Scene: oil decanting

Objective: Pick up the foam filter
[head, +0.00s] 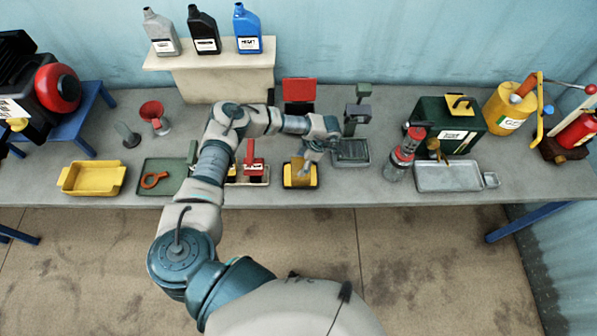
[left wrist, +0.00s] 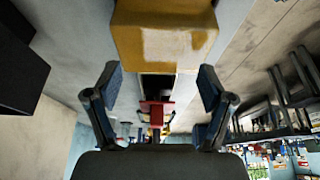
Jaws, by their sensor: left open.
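The foam filter appears to be the yellow block (head: 300,181) on a dark tray near the front middle of the bench. In the left wrist view a yellow block (left wrist: 165,40) with a paler patch fills the top middle. My left gripper (head: 306,168) is over the yellow block in the head view, covering part of it. In the left wrist view its two fingers (left wrist: 158,90) are spread wide with nothing between them, and the block lies beyond the fingertips. I cannot tell the exact gap. My right gripper is not in view.
A red device (head: 252,172) stands just left of the block. A grey tray (head: 352,152) is to its right. A yellow tray (head: 92,178), a red-topped clear bottle (head: 401,160) and a metal pan (head: 447,177) are farther off.

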